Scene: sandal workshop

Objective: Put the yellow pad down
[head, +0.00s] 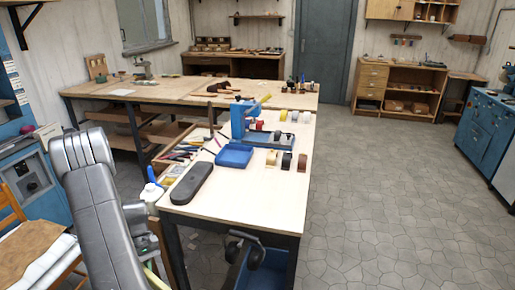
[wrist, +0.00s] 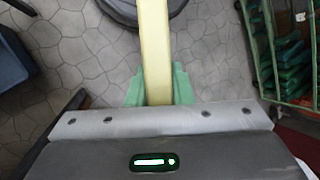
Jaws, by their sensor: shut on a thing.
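My gripper (wrist: 158,85) shows in the wrist view with its green fingers on both sides of a long yellow pad (wrist: 154,40). It is shut on the pad, which extends up past the top edge of the picture. Below the pad is the grey stone floor, with no table surface under it. In the head view my arm stands at the left, and a small part of the yellow pad (head: 156,279) shows at the bottom beside the near table leg. The gripper itself is mostly hidden there.
The near workbench (head: 235,205) holds a dark oblong case (head: 191,184), a blue tray (head: 234,156), tape rolls and hand tools. Its right front part is bare. A white bottle (head: 152,192) stands by its left edge. Open floor (head: 400,200) lies to the right.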

